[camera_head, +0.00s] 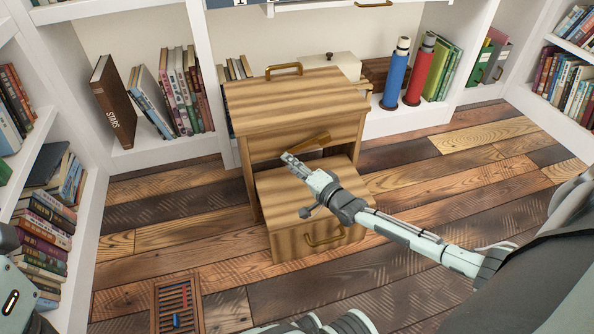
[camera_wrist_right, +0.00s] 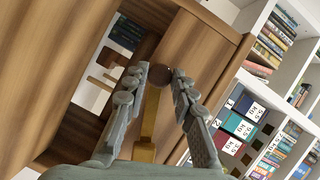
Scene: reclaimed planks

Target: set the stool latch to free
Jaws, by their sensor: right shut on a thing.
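The stool is a striped wooden two-step unit (camera_head: 285,100) standing on the floor in front of the shelves. Its lower step (camera_head: 285,215) juts out toward me and has a brass handle on its front. The latch is a brass lever (camera_head: 318,138) on the riser above the lower step. It also shows in the right wrist view (camera_wrist_right: 151,115), running between my fingers. My right gripper (camera_head: 287,157) is at the latch and shut on it. The fingers hide part of the lever. My left gripper does not show.
A blue bottle (camera_head: 396,75) and a red bottle (camera_head: 420,72) stand on the shelf behind the stool. Bookshelves line both sides. The plank floor (camera_head: 440,195) is clear at right.

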